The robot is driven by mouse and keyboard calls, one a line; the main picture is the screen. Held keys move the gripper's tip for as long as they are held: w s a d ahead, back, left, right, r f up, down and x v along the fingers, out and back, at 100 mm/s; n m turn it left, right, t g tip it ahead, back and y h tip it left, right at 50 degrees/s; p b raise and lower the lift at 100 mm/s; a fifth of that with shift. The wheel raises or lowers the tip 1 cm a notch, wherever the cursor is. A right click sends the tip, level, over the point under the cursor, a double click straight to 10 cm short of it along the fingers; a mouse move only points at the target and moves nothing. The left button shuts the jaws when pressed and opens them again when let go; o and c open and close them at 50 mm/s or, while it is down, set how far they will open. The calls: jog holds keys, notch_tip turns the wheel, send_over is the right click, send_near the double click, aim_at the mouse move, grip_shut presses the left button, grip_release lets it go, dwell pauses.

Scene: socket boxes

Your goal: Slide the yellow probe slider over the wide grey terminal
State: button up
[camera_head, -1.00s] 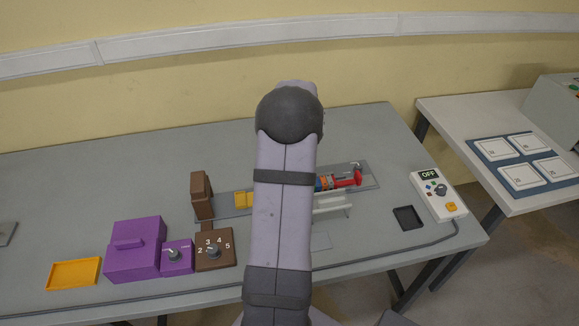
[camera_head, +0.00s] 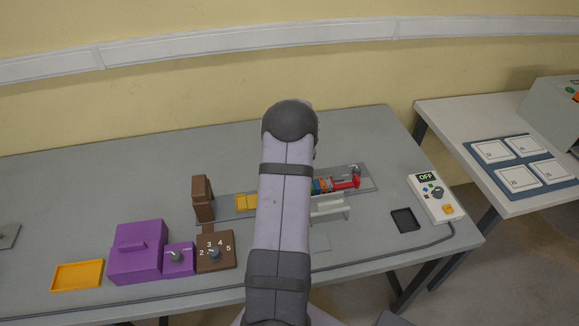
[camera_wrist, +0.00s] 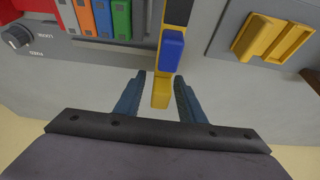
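In the wrist view my gripper (camera_wrist: 161,98) is open. Its two dark blue fingers stand on either side of the yellow end (camera_wrist: 160,92) of a narrow slider, with a gap on each side. A blue block (camera_wrist: 172,50) sits on this slider beyond the fingertips. I take this to be the yellow probe slider, but cannot be sure. Coloured terminals stand to the left, among them an orange one (camera_wrist: 84,16) and a green one (camera_wrist: 121,18). A light grey strip (camera_wrist: 68,15) left of the orange one may be the grey terminal. In the head view my arm hides the gripper.
A yellow bracket (camera_wrist: 272,38) lies on a grey plate at the right of the wrist view. In the head view, a brown block (camera_head: 202,198), a purple box (camera_head: 137,252), a yellow tray (camera_head: 77,276) and a controller reading OFF (camera_head: 436,198) stand around the fixture.

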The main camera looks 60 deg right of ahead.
jog(key=shift+w+d+f, duration=0.1)
jog(key=shift+f, duration=0.15)
jog(key=shift+c, duration=0.6)
grip_shut()
jog(key=shift+s+d+f+b, duration=0.1)
jog(key=shift+s+d+b, duration=0.2)
jog(key=shift+b, duration=0.1)
jog(key=s+d+b, duration=0.4)
jog(key=s+d, duration=0.2)
jog(key=d, duration=0.1)
jog(key=shift+s+b, duration=0.35)
jog(key=shift+s, duration=0.05)
jog(key=shift+s+d, duration=0.3)
jog(key=shift+s, duration=0.1)
jog(key=shift+o, duration=0.6)
grip_release()
